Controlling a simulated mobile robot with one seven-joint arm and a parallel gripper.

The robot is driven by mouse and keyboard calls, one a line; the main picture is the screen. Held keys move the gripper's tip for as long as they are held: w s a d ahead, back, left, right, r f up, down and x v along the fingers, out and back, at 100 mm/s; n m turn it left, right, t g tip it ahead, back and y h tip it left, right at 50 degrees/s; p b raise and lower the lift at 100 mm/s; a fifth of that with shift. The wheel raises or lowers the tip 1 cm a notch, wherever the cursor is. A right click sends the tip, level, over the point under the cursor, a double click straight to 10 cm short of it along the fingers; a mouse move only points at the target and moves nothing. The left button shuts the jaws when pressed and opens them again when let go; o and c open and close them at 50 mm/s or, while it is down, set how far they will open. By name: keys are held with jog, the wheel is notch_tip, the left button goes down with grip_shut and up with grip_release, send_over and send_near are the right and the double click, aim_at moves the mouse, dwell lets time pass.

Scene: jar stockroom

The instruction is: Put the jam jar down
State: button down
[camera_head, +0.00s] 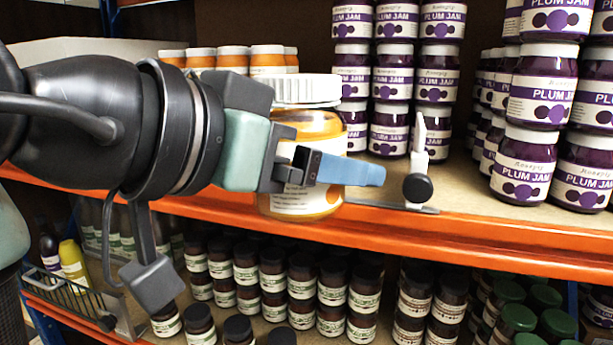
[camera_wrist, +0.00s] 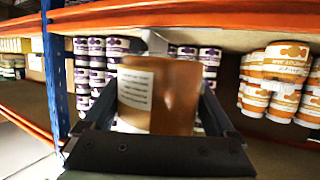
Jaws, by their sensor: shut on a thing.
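The jam jar (camera_head: 310,125) is a large jar of orange-amber contents with a white ridged lid and a pale label. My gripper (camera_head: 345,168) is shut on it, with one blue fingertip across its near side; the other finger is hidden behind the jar. In the head view the jar is upright and its lower part overlaps the orange shelf edge (camera_head: 480,232). I cannot tell whether its base touches the shelf. In the wrist view the jar (camera_wrist: 178,92) fills the space between the two fingers, label to the left.
Plum jam jars (camera_head: 536,85) are stacked at the right and plum jars (camera_head: 390,90) at the back middle. Orange jars (camera_head: 233,57) stand at the back left. A white upright divider (camera_head: 419,150) stands right of the held jar. Dark jars (camera_head: 330,290) fill the lower shelf.

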jog(key=w+a+f+n+t+y+b, duration=0.15)
jog(key=w+f, duration=0.25)
jog(key=f, duration=1.1)
jog(key=w+f+n+t+y+b, duration=0.1)
jog(key=w+f+n+y, duration=0.2)
jog(key=f, duration=1.3)
jog(key=s+f+n+y, duration=0.1)
jog(key=s+f, duration=0.4)
jog(key=f, duration=0.4)
jog(key=s+f+n+t+y+b, duration=0.1)
jog(key=s+f+y, duration=0.1)
jog(key=s+f, duration=0.4)
jog(key=s+f+n+y, duration=0.2)
jog(key=s+f, duration=0.3)
jog(key=f, duration=0.7)
jog(key=shift+s+d+f+b, duration=0.15)
jog(key=shift+s+b, duration=0.1)
jog(key=shift+b, duration=0.1)
